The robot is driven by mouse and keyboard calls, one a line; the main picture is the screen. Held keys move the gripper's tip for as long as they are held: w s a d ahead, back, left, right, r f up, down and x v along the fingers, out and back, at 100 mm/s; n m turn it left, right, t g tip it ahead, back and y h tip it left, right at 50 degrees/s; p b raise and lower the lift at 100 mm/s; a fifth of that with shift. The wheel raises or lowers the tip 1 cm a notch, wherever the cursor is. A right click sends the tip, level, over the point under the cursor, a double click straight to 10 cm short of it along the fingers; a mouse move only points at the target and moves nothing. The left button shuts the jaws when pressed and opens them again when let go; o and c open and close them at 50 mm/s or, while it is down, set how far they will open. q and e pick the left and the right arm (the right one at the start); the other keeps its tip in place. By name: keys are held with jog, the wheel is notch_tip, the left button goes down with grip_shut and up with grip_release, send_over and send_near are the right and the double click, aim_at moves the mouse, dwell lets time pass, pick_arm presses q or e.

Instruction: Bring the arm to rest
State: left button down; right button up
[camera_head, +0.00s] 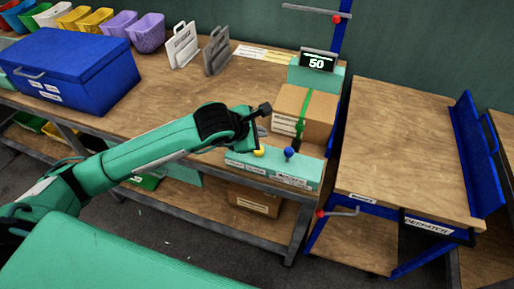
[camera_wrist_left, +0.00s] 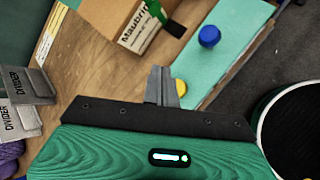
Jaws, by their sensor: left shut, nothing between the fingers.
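My left arm (camera_head: 150,154) reaches in from the left over the workbench. My left gripper (camera_head: 263,131) is above the bench's front part, just behind a yellow button (camera_head: 259,152) on a mint control panel (camera_head: 236,160). Its grey fingers are together and empty in the left wrist view (camera_wrist_left: 161,84). There, the yellow button (camera_wrist_left: 181,88) shows partly, right beside the fingers; I cannot tell whether they touch. A blue button (camera_head: 289,153) stands farther right on the panel, clear of the gripper. My right gripper is not in view.
A cardboard box (camera_head: 304,108) with a green strap stands behind the panel, under a display (camera_head: 317,62) reading 50. A blue case (camera_head: 70,70), dividers (camera_head: 182,46) and several bins stand left and back. A table (camera_head: 402,150) marked despatch is at right. Mid-bench is clear.

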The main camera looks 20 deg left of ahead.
pick_arm(q)
jog(key=shift+f, duration=0.3)
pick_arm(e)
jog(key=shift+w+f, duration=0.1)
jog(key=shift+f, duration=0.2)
